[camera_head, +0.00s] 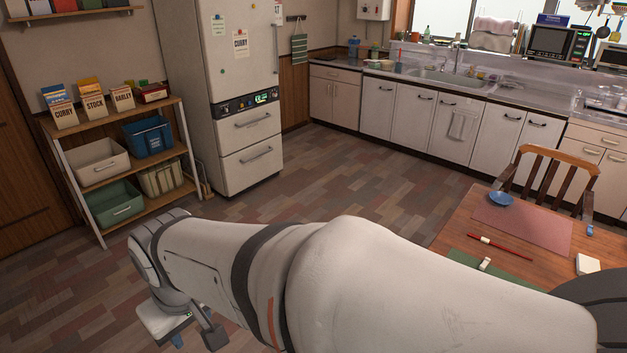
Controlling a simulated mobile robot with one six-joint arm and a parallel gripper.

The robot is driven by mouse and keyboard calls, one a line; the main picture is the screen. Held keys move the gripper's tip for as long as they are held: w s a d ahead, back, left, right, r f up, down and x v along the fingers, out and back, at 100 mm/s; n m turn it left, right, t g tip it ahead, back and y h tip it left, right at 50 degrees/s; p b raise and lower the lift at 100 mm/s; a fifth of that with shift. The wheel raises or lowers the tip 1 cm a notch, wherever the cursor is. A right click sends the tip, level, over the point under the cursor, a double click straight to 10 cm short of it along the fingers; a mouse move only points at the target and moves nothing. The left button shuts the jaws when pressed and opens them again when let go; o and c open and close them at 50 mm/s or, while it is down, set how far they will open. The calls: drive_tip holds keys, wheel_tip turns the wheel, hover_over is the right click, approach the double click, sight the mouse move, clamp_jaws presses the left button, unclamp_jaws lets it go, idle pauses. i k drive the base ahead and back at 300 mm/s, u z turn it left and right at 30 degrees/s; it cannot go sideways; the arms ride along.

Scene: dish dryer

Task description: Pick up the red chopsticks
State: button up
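The red chopsticks (508,249) lie on the wooden table (452,222) at the right, along the near side of a pink placemat (540,226). They show as one thin red stick with a dark and light part near its left end. My arm crosses the lower picture and hides part of the table's near side. My gripper (177,340) is at the bottom left, over the floor and far from the chopsticks. It is cut off by the picture's edge, so its fingers cannot be read.
A white block (587,264) is at the right. A wooden chair (548,176) stands behind. Open floor (330,175) lies before the counter.

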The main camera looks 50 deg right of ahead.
sight(485, 240)
drive_tip(key=u, duration=0.1)
drive_tip(key=i, duration=1.75)
drive_tip(key=z, duration=4.05)
drive_tip(key=i, duration=1)
drive_tip(key=z, duration=0.05)
